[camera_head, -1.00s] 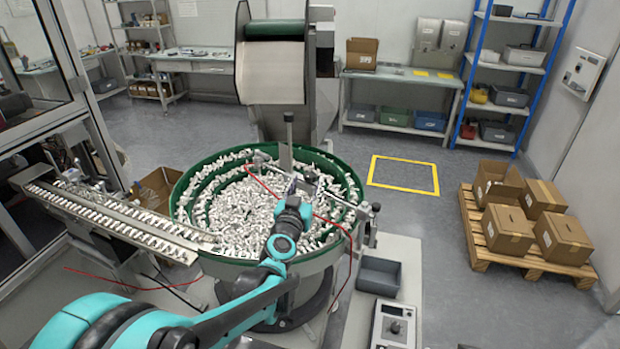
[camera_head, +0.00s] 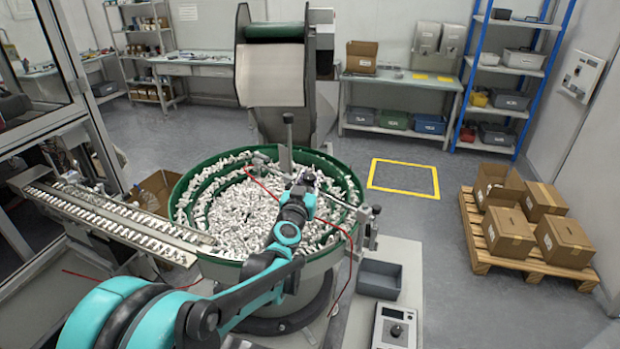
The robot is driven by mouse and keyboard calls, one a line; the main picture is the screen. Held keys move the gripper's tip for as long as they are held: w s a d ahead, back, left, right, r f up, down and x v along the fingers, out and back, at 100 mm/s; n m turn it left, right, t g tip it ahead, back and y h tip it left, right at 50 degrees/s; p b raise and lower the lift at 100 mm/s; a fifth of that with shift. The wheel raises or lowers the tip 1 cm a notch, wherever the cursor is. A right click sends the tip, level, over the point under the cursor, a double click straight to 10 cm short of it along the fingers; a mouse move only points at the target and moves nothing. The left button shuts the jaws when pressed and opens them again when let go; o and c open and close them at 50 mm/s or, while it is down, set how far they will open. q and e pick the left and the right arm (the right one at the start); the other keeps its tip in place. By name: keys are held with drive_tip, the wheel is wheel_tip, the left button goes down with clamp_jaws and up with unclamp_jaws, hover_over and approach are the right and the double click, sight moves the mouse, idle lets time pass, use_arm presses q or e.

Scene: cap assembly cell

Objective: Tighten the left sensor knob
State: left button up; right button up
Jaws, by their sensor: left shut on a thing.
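The green bowl feeder (camera_head: 185,190) is full of small white parts. My left arm reaches in from the lower left across its near rim. My left gripper (camera_head: 308,178) is above the parts, at the small sensor fittings in the bowl's right half. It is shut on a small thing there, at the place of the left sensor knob. The knob itself is mostly hidden by the fingers and too small to make out. A red cable (camera_head: 262,183) runs beside the gripper. My right gripper is not in view.
A grey upright post (camera_head: 288,140) stands just behind the gripper. A clamp fitting (camera_head: 373,225) sits on the bowl's right rim. A linear track (camera_head: 110,220) leads off left. A grey bin (camera_head: 379,279) and a control box (camera_head: 394,326) are at right.

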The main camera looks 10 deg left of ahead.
use_arm(q)
drive_tip(key=shift+f, duration=0.1)
drive_tip(key=shift+f+m+h, duration=0.1)
drive_tip(key=shift+m+h, duration=0.2)
drive_tip(key=shift+h, duration=0.2)
drive_tip(key=m+h, duration=0.1)
drive_tip(key=h, duration=0.1)
drive_tip(key=shift+w+a+m+h, duration=0.1)
drive_tip(key=shift+a+m+h, duration=0.05)
drive_tip(key=shift+m+h, duration=0.25)
drive_tip(key=shift+r+m+g+h, duration=0.2)
drive_tip(key=shift+m+g+h, duration=0.15)
drive_tip(key=shift+h, duration=0.25)
drive_tip(key=o, duration=1.2)
